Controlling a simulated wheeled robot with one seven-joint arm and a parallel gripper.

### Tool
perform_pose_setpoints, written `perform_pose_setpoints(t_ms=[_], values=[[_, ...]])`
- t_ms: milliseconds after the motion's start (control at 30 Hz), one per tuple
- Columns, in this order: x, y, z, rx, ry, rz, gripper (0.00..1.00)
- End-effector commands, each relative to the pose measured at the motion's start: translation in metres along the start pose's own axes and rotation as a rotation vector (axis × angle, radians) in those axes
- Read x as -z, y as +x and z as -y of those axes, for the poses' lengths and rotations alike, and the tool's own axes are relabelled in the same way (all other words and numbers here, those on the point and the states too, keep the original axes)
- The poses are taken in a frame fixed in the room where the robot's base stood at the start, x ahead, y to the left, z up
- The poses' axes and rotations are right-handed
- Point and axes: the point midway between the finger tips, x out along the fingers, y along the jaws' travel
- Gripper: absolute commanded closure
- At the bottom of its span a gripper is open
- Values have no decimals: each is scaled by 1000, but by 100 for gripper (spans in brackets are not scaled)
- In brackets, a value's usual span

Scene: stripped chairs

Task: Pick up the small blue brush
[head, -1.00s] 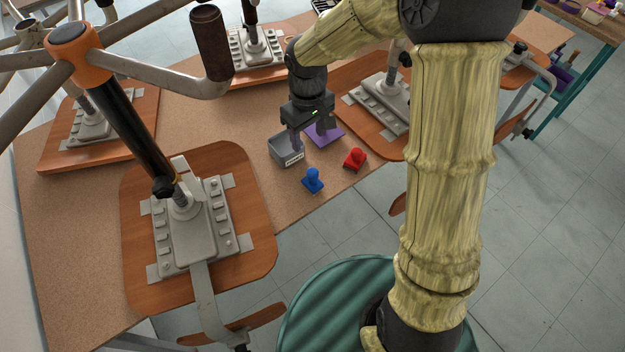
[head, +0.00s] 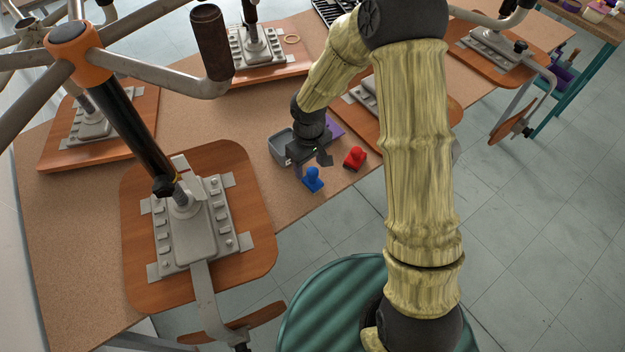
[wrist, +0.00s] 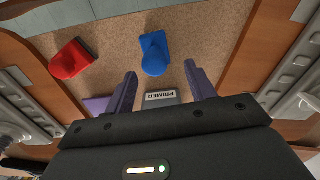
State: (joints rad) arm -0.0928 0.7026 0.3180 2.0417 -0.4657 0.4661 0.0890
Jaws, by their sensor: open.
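The small blue brush (head: 312,180) stands on the tabletop near its front edge. It also shows in the wrist view (wrist: 154,54), beyond my fingertips and roughly between their lines. My gripper (head: 312,168) is open and empty, close above and behind the brush in the head view. In the wrist view both purple fingers of my gripper (wrist: 160,80) are spread apart, with the brush not between them. In the head view the fingers are partly hidden.
A red brush (head: 354,157) stands right of the blue one. An upturned chair (head: 255,255) is at the left. The table's front edge is close to the brush.

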Motion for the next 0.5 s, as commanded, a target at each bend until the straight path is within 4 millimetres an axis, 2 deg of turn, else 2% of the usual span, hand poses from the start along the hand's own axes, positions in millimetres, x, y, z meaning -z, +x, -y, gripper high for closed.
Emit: perform_pose_setpoints(t_ms=[333, 500], values=[[0, 2, 0, 0, 0, 0, 45], [-4, 18, -3, 1, -1, 4, 45]])
